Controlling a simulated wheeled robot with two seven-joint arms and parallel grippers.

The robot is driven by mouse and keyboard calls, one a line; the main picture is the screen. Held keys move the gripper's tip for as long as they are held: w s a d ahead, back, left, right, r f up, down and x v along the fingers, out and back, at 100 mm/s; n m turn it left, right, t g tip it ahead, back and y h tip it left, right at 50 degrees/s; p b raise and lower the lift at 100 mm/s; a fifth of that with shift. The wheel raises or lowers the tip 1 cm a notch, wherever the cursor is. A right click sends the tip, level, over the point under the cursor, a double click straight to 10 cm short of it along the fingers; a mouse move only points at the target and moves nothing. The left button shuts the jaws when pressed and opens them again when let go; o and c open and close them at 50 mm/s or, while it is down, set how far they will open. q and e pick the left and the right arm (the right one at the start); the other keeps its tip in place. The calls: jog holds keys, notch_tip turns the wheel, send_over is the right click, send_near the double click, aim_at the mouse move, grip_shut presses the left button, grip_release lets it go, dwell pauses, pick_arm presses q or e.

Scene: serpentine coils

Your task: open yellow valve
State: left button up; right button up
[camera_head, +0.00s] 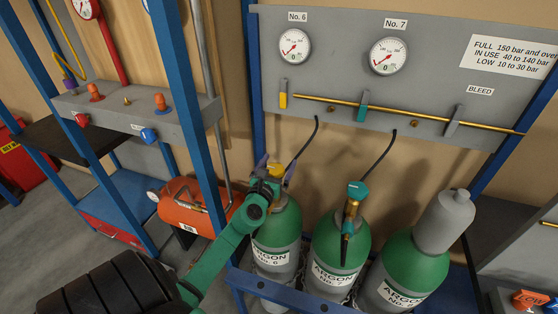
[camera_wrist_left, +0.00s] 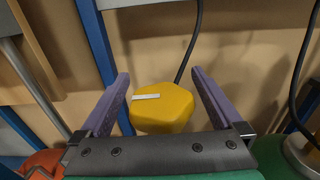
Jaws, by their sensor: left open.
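The yellow valve knob (camera_head: 276,171) sits on top of the green gas cylinder labelled No. 6 (camera_head: 277,227). In the left wrist view the knob (camera_wrist_left: 162,108) is a faceted yellow cap with a short white mark on top. My left gripper (camera_head: 278,164) is at the top of this cylinder. In the wrist view its two purple fingers (camera_wrist_left: 160,76) are spread, one on each side of the knob, with gaps visible on both sides. The arm hides part of the cylinder neck in the head view. My right gripper is not in view.
A second cylinder with a teal knob (camera_head: 357,190) and a capped cylinder (camera_head: 412,262) stand to the right. The grey gauge panel (camera_head: 345,75) behind has a yellow lever (camera_head: 283,94). A blue post (camera_head: 188,95) and orange tank (camera_head: 190,203) are left. A blue rail (camera_head: 290,296) runs in front.

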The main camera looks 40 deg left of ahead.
pick_arm(q)
jog(key=shift+w+r, duration=0.1)
jog(key=shift+w, duration=0.05)
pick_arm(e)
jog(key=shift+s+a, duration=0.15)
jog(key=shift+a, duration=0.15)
pick_arm(q)
jog(key=c, duration=1.3)
jog(key=shift+c, duration=0.2)
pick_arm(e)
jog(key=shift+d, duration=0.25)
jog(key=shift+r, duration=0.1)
